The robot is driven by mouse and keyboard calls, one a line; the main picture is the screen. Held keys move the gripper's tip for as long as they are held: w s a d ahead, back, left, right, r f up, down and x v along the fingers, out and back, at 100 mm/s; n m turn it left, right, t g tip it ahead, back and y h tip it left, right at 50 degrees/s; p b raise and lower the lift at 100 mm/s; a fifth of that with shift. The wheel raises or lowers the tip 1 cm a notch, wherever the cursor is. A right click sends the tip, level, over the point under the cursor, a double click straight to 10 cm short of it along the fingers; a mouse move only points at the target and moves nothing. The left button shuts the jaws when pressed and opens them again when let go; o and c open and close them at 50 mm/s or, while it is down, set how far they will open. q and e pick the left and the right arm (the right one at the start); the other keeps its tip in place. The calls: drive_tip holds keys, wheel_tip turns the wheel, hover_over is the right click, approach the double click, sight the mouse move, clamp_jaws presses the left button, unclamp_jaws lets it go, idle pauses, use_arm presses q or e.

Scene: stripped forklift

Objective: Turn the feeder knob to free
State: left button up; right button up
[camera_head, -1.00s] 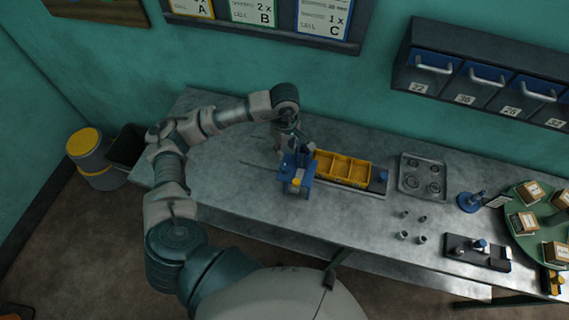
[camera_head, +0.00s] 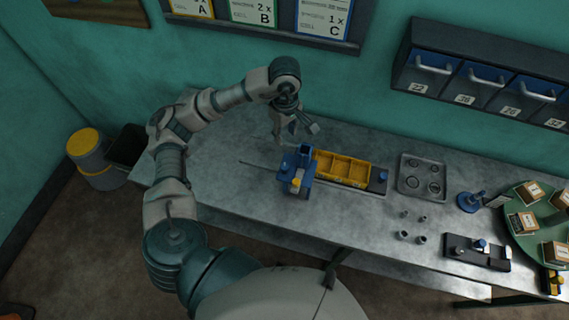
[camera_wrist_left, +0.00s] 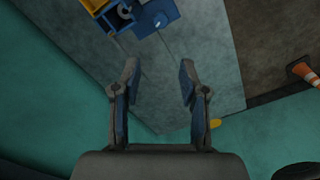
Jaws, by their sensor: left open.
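The blue feeder (camera_head: 297,170) stands on the grey workbench at the left end of a yellow compartment tray (camera_head: 342,168). A small yellow-and-white part (camera_head: 296,184), perhaps its knob, shows on its near side; its setting is too small to read. In the left wrist view the blue feeder (camera_wrist_left: 150,16) is at the top, beyond the fingertips, with a small pale round part (camera_wrist_left: 160,20) on it. My left gripper (camera_head: 296,135) is open and empty, above and behind the feeder, apart from it. The left wrist view also shows the open fingers (camera_wrist_left: 160,72). My right gripper is out of view.
A thin rod (camera_head: 259,166) lies left of the feeder. To the right are a metal tray (camera_head: 424,176), small cylinders, a blue stand (camera_head: 470,201) and a green turntable (camera_head: 531,225) with boxes. Drawers (camera_head: 480,80) hang above. The bench's left part is clear.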

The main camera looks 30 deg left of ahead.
use_arm(q)
drive_tip(key=shift+r, duration=0.85)
wheel_tip(320, 180, up, 12)
idle(0.5)
drive_tip(key=shift+f, duration=0.1)
